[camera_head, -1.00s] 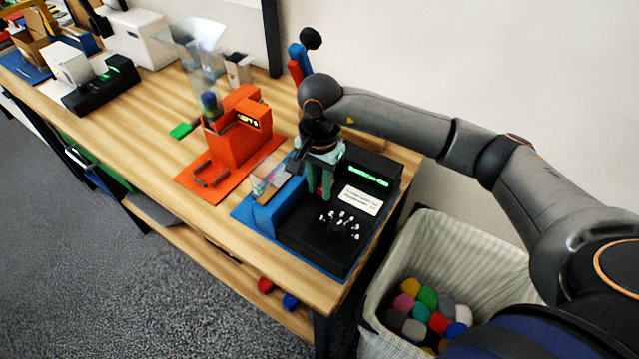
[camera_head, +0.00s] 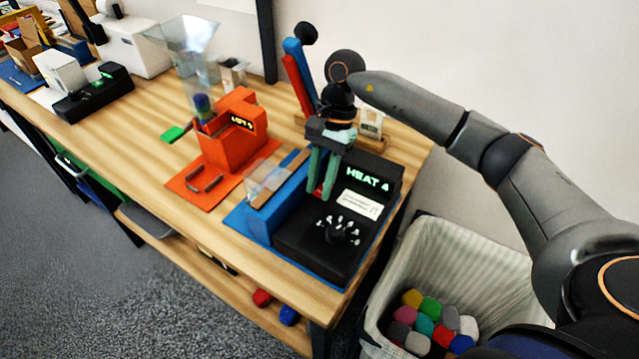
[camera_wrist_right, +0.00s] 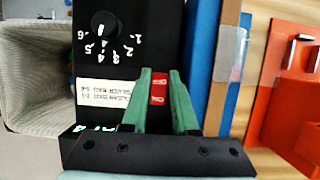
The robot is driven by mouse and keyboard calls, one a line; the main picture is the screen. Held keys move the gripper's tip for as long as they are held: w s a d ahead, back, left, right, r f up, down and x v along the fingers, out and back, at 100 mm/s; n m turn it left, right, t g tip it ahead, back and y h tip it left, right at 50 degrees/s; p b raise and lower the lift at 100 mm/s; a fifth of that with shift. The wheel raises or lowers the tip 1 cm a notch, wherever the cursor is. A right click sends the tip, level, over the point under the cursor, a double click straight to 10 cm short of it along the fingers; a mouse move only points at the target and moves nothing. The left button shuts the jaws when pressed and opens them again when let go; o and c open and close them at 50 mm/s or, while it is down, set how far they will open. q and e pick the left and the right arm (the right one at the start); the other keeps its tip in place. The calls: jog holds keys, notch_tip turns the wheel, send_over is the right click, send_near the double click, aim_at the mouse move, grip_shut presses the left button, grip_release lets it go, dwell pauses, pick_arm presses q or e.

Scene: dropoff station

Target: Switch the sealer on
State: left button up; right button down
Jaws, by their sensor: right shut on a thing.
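The sealer (camera_head: 300,245) is a black box with a blue side on a blue base at the table's right end. Its display (camera_head: 368,179) shows green text, "HEAT 4". A black dial (camera_head: 342,231) with white numbers is on its top; it also shows in the right wrist view (camera_wrist_right: 104,26). My right gripper (camera_head: 321,190) points down onto the sealer's top. In the right wrist view its green fingers (camera_wrist_right: 160,76) are on either side of a small red switch (camera_wrist_right: 158,88) and shut on it. My left gripper is not in view.
An orange machine (camera_head: 228,150) with a clear hopper stands left of the sealer. A blue and red lever (camera_head: 301,75) with a black knob rises behind. A lined bin (camera_head: 430,250) with coloured pieces stands on the floor at right. Bare table (camera_head: 140,150) lies further left.

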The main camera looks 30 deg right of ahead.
jog(key=c, duration=1)
grip_release()
jog(key=shift+o, duration=0.2)
jog(key=shift+r, duration=0.1)
jog(key=b+v, duration=0.1)
jog(key=v, duration=1.1)
jog(key=shift+r, duration=0.2)
jog(key=shift+w+d, duration=0.1)
jog(key=shift+w, duration=0.05)
